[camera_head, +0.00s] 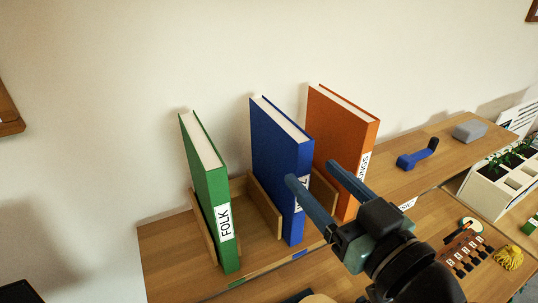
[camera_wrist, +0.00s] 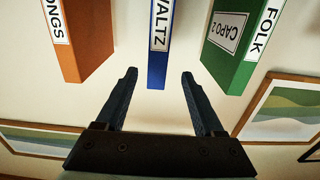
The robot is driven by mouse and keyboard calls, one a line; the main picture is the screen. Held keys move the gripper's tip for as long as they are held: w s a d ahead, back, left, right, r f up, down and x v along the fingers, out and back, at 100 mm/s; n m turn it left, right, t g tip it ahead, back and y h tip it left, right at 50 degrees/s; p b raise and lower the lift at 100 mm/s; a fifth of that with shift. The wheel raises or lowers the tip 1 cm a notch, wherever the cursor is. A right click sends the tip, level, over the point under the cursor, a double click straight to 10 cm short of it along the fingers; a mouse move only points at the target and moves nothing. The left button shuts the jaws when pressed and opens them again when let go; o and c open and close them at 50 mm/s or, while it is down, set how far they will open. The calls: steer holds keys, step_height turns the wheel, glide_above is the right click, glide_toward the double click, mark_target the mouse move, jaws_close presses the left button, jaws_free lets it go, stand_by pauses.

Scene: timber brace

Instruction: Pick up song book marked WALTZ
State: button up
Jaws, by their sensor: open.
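The blue song book (camera_head: 277,145) stands upright in a wooden rack, between the green and orange books. Its spine label reads WALTZ in the wrist view (camera_wrist: 158,40); in the head view a finger partly hides it. My gripper (camera_head: 311,172) is open and empty in front of the blue spine. In the wrist view the gripper (camera_wrist: 159,75) has its two fingertips on either side of the line of the blue spine, with the book's end just beyond them. I see no contact with the book.
A green FOLK book (camera_head: 215,200) stands left, also labelled CAPO 2 in the wrist view. An orange SONGS book (camera_head: 340,120) stands right, close to one finger. Wooden dividers (camera_head: 264,208) separate them. A blue tool (camera_head: 416,157) and grey block (camera_head: 469,130) lie on the right shelf.

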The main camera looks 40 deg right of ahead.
mark_target(303, 160)
steer(key=p+x, duration=0.2)
steer(key=x, duration=0.3)
steer(key=shift+w+r, duration=0.1)
steer(key=shift+w, duration=0.2)
steer(key=shift+w+d+r+p, duration=0.15)
steer(key=shift+w+r+p, duration=0.05)
steer(key=shift+w+p, duration=0.15)
steer(key=p+x, duration=0.1)
steer(key=x, duration=0.1)
steer(key=p+x, duration=0.1)
steer(key=x, duration=0.1)
steer(key=shift+d+r+p, duration=0.15)
steer(key=shift+r+p, duration=0.05)
steer(key=shift+p, duration=0.1)
steer(key=shift+w+f, duration=0.15)
steer(key=shift+w, duration=0.05)
steer(key=shift+s, duration=0.1)
steer(key=shift+c, duration=0.3)
jaws_close()
